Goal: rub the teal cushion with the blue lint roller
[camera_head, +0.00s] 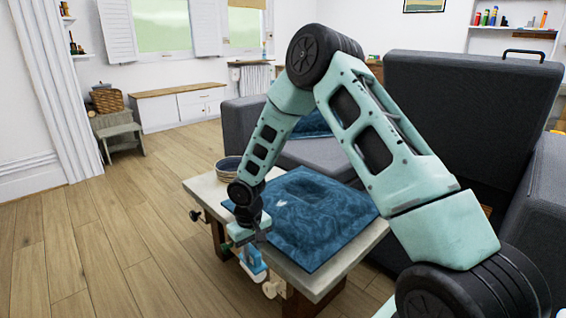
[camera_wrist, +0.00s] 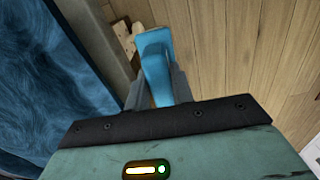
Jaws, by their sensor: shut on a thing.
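The teal cushion (camera_head: 320,225), dark blue-teal with a wavy pattern, lies flat on a low table. It also fills the left side of the wrist view (camera_wrist: 45,70). My gripper (camera_head: 250,252) is beyond the near left edge of the table, beside the cushion and apart from it. In the wrist view my gripper (camera_wrist: 158,90) has its fingers closed on the blue lint roller (camera_wrist: 155,58). The roller (camera_head: 254,266) also shows below my gripper in the head view. Its far end is hard to make out.
The table (camera_head: 205,188) has a pale top and carries a round bowl (camera_head: 229,166) at its far left corner. A small white mark (camera_head: 282,204) shows on the cushion. A grey sofa (camera_head: 240,112) stands behind. Wooden floor (camera_head: 120,230) to the left is clear.

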